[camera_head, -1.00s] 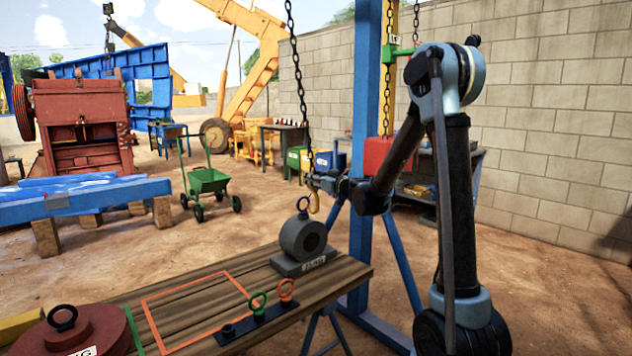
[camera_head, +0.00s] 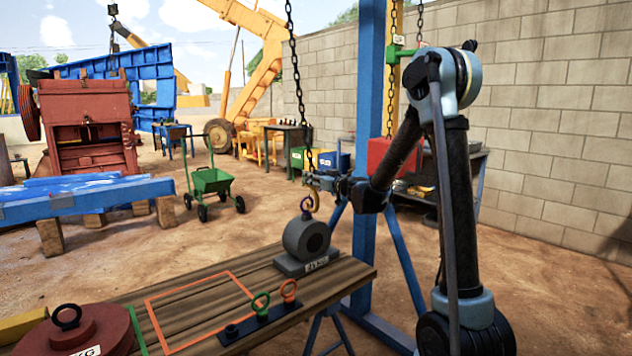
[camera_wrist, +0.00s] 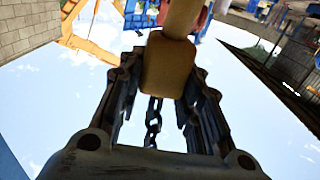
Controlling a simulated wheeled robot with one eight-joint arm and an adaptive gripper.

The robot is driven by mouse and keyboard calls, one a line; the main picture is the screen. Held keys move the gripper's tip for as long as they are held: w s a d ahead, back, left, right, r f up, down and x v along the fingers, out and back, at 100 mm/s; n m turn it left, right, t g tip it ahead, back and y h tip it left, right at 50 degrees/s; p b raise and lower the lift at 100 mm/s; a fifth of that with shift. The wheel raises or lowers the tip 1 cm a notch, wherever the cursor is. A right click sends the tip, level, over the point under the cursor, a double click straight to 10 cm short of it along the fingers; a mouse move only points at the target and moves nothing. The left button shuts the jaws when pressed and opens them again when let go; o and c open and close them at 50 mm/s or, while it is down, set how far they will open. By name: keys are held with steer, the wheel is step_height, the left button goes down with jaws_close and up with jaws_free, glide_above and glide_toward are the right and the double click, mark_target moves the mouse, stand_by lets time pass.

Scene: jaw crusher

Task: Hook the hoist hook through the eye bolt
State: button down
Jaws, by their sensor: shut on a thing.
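The yellow hoist hook (camera_head: 316,201) hangs on a chain (camera_head: 299,85). My gripper (camera_head: 318,180) is shut on the hook's yellow body (camera_wrist: 168,65), which fills the space between the fingers in the wrist view. A dark purple-blue eye bolt (camera_head: 306,202) stands on top of a round grey weight (camera_head: 307,238) on the wooden bench. The hook's lower curve is just right of the eye bolt, and the two overlap in the head view. I cannot tell whether the hook tip is through the eye. The wrist view does not show the eye bolt.
A blue post (camera_head: 370,100) stands close behind my gripper. The orange-outlined area is empty.

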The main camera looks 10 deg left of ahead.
steer(key=shift+w+a, duration=0.3)
steer(key=shift+a, duration=0.05)
steer(key=shift+r, duration=0.15)
steer(key=shift+w+a+r, duration=0.3)
steer(key=shift+a+r, duration=0.05)
steer(key=shift+r, duration=0.2)
stand_by(0.4)
steer(key=shift+w+a+r, duration=0.35)
steer(key=shift+a+r, duration=0.05)
steer(key=shift+r, duration=0.25)
